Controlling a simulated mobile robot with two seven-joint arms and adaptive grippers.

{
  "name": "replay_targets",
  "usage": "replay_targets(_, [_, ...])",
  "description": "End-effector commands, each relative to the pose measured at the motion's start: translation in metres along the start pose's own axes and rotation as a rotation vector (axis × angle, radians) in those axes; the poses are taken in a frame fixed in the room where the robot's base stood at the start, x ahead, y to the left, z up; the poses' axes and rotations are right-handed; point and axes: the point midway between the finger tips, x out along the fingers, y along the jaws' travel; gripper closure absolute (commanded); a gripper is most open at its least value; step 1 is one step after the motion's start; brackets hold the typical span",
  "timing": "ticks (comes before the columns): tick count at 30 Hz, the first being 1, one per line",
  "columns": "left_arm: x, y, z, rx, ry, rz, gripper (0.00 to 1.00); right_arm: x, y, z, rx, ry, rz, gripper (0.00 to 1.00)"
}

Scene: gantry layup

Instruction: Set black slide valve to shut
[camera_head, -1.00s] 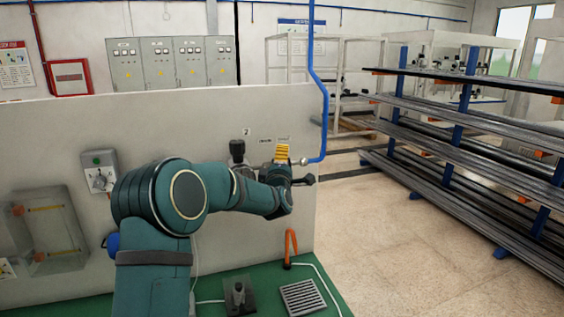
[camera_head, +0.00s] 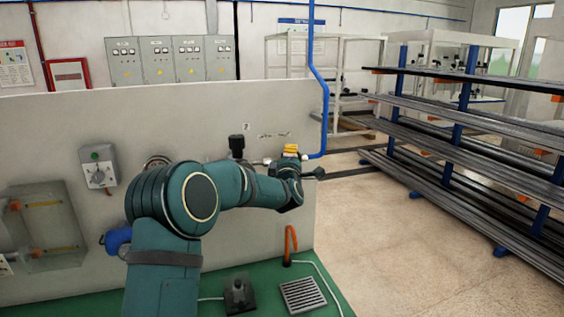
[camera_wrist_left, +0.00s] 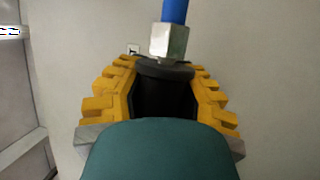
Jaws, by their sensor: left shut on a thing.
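My left gripper (camera_head: 290,150) is at the right end of the grey panel, by the lower end of the blue pipe. In the left wrist view its yellow fingers (camera_wrist_left: 165,95) are on both sides of a dark round part (camera_wrist_left: 165,68), which looks like the black slide valve, and are shut on it. A silver hex fitting (camera_wrist_left: 169,42) and blue pipe sit just beyond it. A black bar end (camera_head: 314,173) sticks out right of the gripper in the head view. My gripper and wrist hide most of the valve, so its setting cannot be told. My right gripper is not in view.
The blue pipe (camera_head: 323,100) runs down close to the gripper. A black knob-like part (camera_head: 237,144) is on the panel (camera_head: 100,125) to the left. An orange hook-shaped handle (camera_head: 290,244) and a floor grate (camera_head: 303,295) are below. The floor to the right is clear up to the rack (camera_head: 455,135).

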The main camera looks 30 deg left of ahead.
Motion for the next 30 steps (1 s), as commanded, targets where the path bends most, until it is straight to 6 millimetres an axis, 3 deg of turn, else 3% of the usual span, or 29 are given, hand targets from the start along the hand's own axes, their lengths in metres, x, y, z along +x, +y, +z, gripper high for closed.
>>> replay_targets(1, [-0.001,-0.003,0.01,-0.002,-0.016,-0.005,1.0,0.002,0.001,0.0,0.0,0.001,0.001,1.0])
replay_targets(7, [-0.001,-0.002,0.012,-0.002,-0.02,-0.008,1.0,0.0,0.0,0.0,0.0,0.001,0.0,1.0])
replay_targets(8, [-0.001,-0.002,0.012,-0.002,-0.02,-0.008,0.73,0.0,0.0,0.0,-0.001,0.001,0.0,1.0])
replay_targets(9, [-0.001,-0.002,0.012,-0.003,-0.02,-0.008,0.59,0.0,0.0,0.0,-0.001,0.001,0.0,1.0])
replay_targets(11, [-0.001,-0.002,0.011,-0.002,-0.019,-0.008,0.38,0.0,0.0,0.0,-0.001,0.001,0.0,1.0])
replay_targets(12, [-0.001,-0.002,0.01,-0.002,-0.017,-0.007,0.35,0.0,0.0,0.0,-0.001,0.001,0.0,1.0])
replay_targets(23, [-0.003,-0.001,0.006,-0.001,-0.01,-0.005,0.35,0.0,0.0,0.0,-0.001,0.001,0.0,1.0])
replay_targets(30, [-0.032,-0.001,0.006,-0.001,-0.012,-0.006,0.35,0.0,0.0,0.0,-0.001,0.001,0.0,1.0])
